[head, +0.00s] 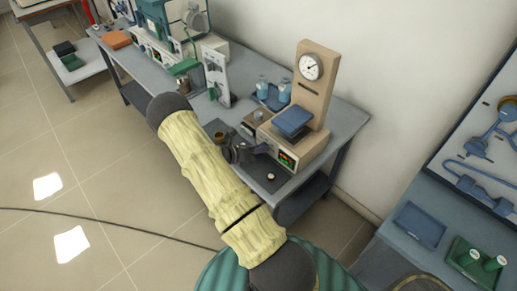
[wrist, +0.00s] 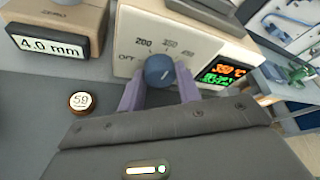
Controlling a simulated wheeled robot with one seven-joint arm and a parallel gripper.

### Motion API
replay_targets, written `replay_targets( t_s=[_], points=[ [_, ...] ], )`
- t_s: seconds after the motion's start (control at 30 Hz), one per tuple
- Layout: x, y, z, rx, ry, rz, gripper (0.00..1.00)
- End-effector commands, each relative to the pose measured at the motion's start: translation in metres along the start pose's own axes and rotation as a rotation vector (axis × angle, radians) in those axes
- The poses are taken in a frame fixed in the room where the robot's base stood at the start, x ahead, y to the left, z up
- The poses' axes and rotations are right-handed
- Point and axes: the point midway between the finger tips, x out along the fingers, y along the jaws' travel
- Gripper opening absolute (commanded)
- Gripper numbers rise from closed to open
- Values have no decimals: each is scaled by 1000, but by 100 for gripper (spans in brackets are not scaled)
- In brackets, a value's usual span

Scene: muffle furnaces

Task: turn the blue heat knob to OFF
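The blue heat knob (wrist: 159,70) sits on the pale front panel of a small furnace unit (wrist: 205,52). Marks around it read OFF at the left, then 200, 350 and a higher value at the right. A short pale mark shows on the knob face; its exact heading is hard to read. My gripper (wrist: 160,92) is at the panel, one purple finger on each side of the knob. I cannot tell whether the fingers touch it. In the head view my gripper (head: 264,148) is at the unit's front, and the knob is hidden there.
A display (wrist: 223,74) beside the knob shows orange and green digits. A "4.0 mm" block (wrist: 56,43) and a round "50" piece (wrist: 82,101) are at the left. A tall dial gauge stand (head: 314,85) and blue-capped bottles (head: 272,88) stand behind on the bench.

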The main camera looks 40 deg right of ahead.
Motion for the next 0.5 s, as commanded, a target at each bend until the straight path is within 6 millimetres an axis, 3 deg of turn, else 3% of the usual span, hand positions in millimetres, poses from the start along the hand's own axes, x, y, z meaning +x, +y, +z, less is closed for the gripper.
replay_targets(
  t_s=[0.5],
  points=[
    [0, 2, 0, -122, -1, -48, 11]
  ],
)
